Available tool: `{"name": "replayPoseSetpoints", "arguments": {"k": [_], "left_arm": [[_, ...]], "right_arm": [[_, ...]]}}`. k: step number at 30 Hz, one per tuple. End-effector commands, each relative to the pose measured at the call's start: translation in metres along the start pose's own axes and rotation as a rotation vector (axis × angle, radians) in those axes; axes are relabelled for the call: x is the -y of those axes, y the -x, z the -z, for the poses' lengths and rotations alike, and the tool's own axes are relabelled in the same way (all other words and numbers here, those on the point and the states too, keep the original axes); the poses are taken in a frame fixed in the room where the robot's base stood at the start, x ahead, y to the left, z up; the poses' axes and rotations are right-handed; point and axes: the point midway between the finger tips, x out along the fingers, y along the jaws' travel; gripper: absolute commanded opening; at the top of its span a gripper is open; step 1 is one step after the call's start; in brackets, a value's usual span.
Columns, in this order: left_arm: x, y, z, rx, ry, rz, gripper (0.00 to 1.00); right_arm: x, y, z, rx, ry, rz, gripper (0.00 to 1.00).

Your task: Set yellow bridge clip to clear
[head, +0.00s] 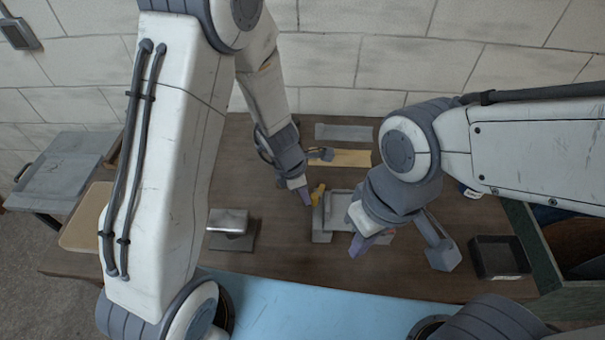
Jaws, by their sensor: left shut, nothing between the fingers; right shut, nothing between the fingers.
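The yellow bridge clip (318,194) is a small yellow piece at the left side of a grey frame fixture (328,222) in the middle of the bench. My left gripper (305,196) is shut and empty, its purple fingertips just left of the clip. I cannot tell whether they touch it. My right gripper (360,245) is shut and empty, low at the front right of the fixture. My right arm hides part of the fixture's right side, and the clip's exact position is too small to read.
A metal block on a dark base (230,226) stands at left. A black open tray (498,257) sits at right. A grey strip (343,132) and a tan strip (340,158) lie at the back. A blue surface (310,300) runs along the front. Bare wood lies between the block and fixture.

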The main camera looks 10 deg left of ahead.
Motion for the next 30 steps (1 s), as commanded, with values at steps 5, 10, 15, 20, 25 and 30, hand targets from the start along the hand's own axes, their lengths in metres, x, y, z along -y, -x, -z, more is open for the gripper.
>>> {"name": "replayPoseSetpoints", "arguments": {"k": [5, 10, 15, 20, 25, 30], "left_arm": [[-0.001, 0.000, -0.002, 0.000, 0.000, 0.000, 0.00], [-0.006, 0.000, -0.007, 0.000, -0.001, 0.000, 0.00], [-0.011, -0.002, -0.012, 0.001, -0.001, 0.000, 0.00], [-0.011, -0.003, -0.014, 0.003, -0.002, -0.001, 0.00], [-0.012, -0.003, -0.015, 0.004, -0.003, -0.002, 0.00], [-0.011, -0.002, -0.005, 0.003, -0.008, -0.001, 0.00]], "right_arm": [[0.000, 0.002, 0.000, 0.000, 0.000, 0.000, 0.00], [0.001, 0.009, 0.001, 0.000, 0.000, 0.000, 0.00], [0.001, 0.014, 0.001, 0.000, 0.000, 0.000, 0.00], [0.001, 0.013, 0.001, 0.000, 0.000, 0.000, 0.00], [0.001, 0.013, 0.001, 0.000, 0.003, 0.000, 0.00], [0.000, 0.006, 0.000, 0.000, 0.002, 0.000, 0.00]]}}
